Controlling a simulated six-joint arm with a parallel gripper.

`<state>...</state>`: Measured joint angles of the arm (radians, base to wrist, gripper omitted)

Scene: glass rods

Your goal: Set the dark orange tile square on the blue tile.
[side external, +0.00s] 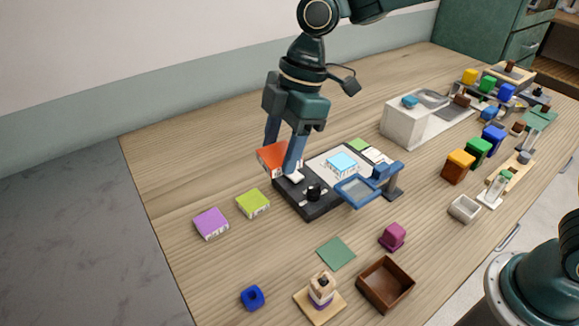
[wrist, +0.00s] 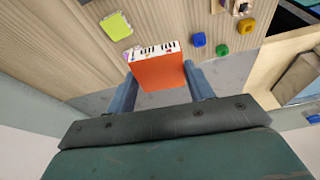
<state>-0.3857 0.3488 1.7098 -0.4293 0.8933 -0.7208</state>
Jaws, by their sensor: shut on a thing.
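The dark orange tile (side external: 268,157) is held between the two fingers of my gripper (side external: 281,158), raised above the table at the left end of the black and white board. In the wrist view the orange tile (wrist: 158,77) sits between the fingertips of my gripper (wrist: 160,70), with a white patterned edge showing. The blue tile (side external: 342,162) lies on the white part of the board, to the right of my gripper in the side view. Its top is bare. I cannot make out the blue tile in the wrist view.
The board (side external: 306,207) also bears a black knob (side external: 314,191) and a green tile (side external: 359,145). A blue-framed magnifier (side external: 358,192) stands close in front of the blue tile. Purple (side external: 211,223) and yellow-green (side external: 253,203) tiles lie left. A brown box (side external: 385,286) is at the front.

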